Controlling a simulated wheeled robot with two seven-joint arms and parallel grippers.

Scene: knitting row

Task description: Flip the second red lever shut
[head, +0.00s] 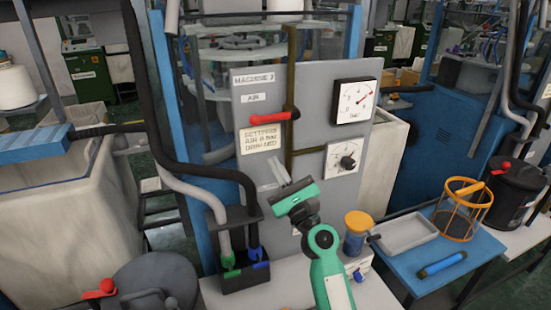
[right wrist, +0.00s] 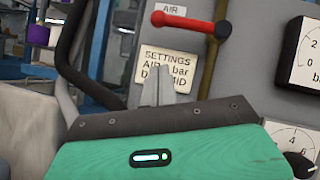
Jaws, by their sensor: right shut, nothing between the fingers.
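A red lever (head: 272,117) lies about level across the brown vertical pipe (head: 290,70) on the grey panel, below the "AIR" label. In the right wrist view the red lever (right wrist: 186,22) has its round end on the pipe (right wrist: 214,58) at the right and its handle reaching left. My right gripper (head: 277,172) is shut and empty, below the lever and apart from it. In the right wrist view its fingertips (right wrist: 161,82) overlap the lower part of the yellow settings card (right wrist: 166,62). My left gripper is not in view.
The panel (head: 262,82) reads "MACHINE 2" and carries an upper gauge (head: 354,101) and a lower gauge (head: 345,158) at right. Black and grey hoses run down at left. A blue-and-yellow unit (head: 357,232) stands right of my arm.

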